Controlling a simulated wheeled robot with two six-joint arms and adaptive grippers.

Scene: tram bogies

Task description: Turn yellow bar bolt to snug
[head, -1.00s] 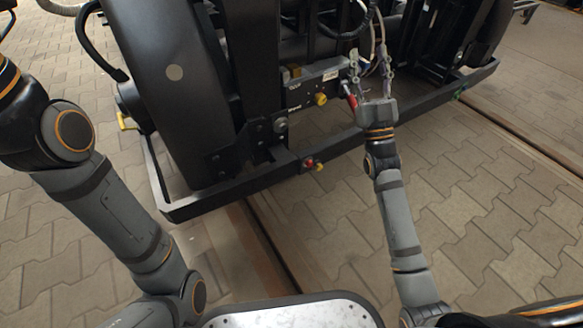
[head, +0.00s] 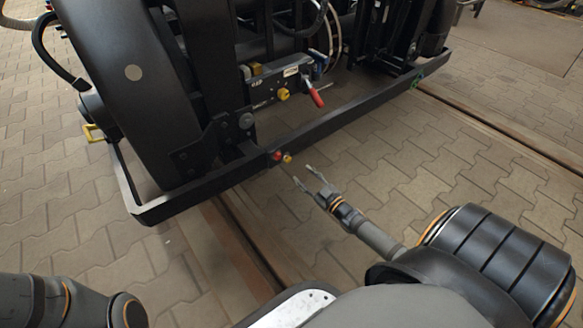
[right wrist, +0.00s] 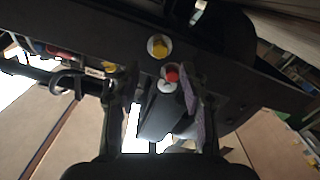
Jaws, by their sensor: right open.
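The yellow bar bolt (head: 288,159) sits on the front of the black lower bar (head: 222,179), just right of a red bolt (head: 277,155). In the right wrist view the yellow bolt (right wrist: 158,46) sits in a pale ring above the red bolt (right wrist: 171,74). My right gripper (head: 304,173) is open and empty, its fingertips a little short of the bar and pointing toward the bolts. In the right wrist view the red bolt appears between the right gripper's fingers (right wrist: 155,82), with the yellow one beyond. My left gripper is out of view.
Above the bar is a grey box (head: 265,89) with a yellow knob (head: 284,94) and a red-handled lever (head: 314,92). A large dark wheel (head: 132,90) stands left. A rail (head: 238,240) runs in the paving under the bar. The paving right of my gripper is clear.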

